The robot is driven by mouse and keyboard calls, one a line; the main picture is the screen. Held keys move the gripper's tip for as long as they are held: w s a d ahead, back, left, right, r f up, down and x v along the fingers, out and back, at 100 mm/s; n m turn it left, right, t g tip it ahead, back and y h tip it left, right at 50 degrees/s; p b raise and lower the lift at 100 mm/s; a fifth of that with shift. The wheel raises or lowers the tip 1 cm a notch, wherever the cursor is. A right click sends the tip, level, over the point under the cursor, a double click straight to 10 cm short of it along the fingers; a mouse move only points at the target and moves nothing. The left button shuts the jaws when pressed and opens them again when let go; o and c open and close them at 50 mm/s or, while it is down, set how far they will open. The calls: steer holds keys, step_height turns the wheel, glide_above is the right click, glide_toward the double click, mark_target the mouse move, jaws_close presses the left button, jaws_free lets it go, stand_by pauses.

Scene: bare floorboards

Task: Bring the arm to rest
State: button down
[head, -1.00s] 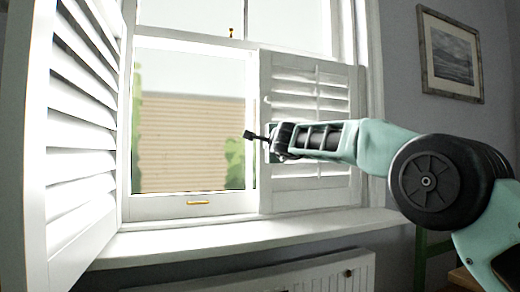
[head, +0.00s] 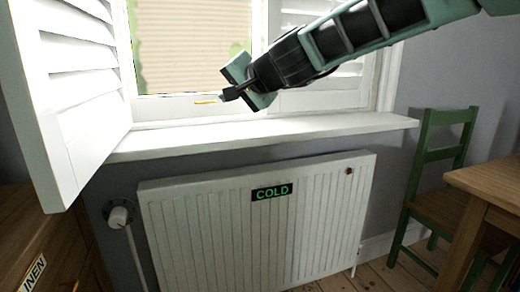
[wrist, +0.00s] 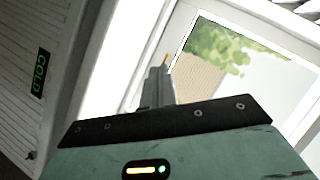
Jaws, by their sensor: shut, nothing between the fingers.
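My gripper (head: 229,95) is at the end of my teal and black arm, which reaches in from the upper right in the head view. Its dark fingers are shut and empty. It hangs in front of the lower window frame, above the white sill (head: 270,133). In the wrist view my gripper (wrist: 157,75) points toward the window, its shut fingers overlapping the sill and frame. A small brass pull (head: 206,102) on the window frame is just left of the fingertips. I cannot tell whether they touch.
A white shutter (head: 75,110) stands open at left. A radiator (head: 215,225) marked COLD (head: 272,192) is under the sill. A green chair (head: 436,155) and a wooden table (head: 490,180) stand at right. A wooden cabinet (head: 60,245) is at lower left.

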steer(key=s+d+f+n+g+h, duration=0.2)
steer(key=s+d+f+n+g, duration=0.25)
steer(key=s+f, duration=0.75)
steer(key=s+d+f+n+g+h, duration=0.35)
steer(key=s+d+f, duration=0.3)
steer(key=s, duration=0.95)
steer(key=s+d+f+n+g+h, duration=0.2)
steer(key=s+d+f+n+h, duration=0.1)
steer(key=s+d+f, duration=0.55)
step_height(320, 180, up, 28)
steer(key=s+d+p, duration=0.1)
steer(key=p, duration=2.5)
steer(key=shift+s+d+r+p, duration=0.25)
steer(key=shift+s+d+p, duration=0.1)
steer(key=shift+p, duration=0.05)
